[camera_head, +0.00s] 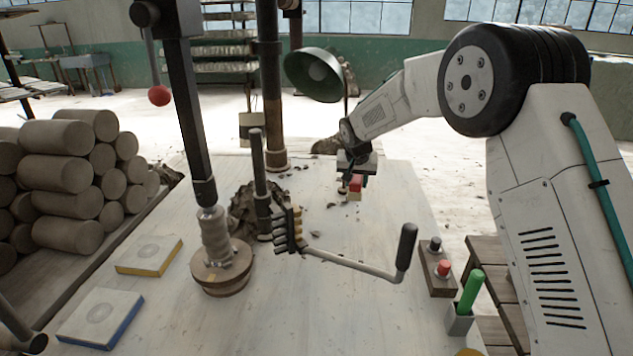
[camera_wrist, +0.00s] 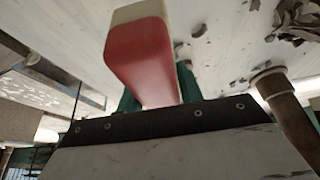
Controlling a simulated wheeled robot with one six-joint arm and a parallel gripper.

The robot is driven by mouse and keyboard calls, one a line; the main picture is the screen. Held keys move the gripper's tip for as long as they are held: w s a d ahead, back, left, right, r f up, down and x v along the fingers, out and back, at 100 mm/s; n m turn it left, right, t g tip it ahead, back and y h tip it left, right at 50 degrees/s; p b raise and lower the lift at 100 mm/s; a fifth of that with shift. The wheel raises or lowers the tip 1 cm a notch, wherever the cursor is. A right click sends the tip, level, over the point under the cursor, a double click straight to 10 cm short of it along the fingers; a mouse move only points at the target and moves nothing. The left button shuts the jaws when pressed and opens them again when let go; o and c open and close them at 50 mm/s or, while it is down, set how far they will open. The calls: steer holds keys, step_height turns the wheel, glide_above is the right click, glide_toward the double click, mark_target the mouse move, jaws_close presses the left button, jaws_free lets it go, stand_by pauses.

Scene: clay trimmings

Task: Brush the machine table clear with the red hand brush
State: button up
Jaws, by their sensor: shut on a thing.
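The red hand brush (camera_head: 355,185) is held in my gripper (camera_head: 357,174), over the far right part of the pale machine table (camera_head: 375,310). In the wrist view the brush (camera_wrist: 143,58) shows a red body with a cream edge, between green fingers. I cannot tell whether its bristles touch the table. Dark clay trimmings (camera_head: 315,234) lie scattered on the table left of the brush and around the posts. More trimmings (camera_wrist: 201,30) show beside the brush in the wrist view. A larger dark clump (camera_head: 243,212) lies by the middle post.
A cranked handle (camera_head: 350,263) and a toothed part (camera_head: 288,230) stand in front of the brush. A post with a round wooden foot (camera_head: 222,275) is at left. Two blocks (camera_head: 149,256) lie at the left. A button box (camera_head: 438,268) and green-handled tool (camera_head: 471,290) are at right.

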steer(key=n, duration=0.1)
glide_above(316, 210)
steer(key=s, duration=0.1)
step_height(316, 210, down, 3)
steer(key=shift+f, duration=3.95)
steer(key=shift+o, duration=0.8)
steer(key=shift+f, duration=0.3)
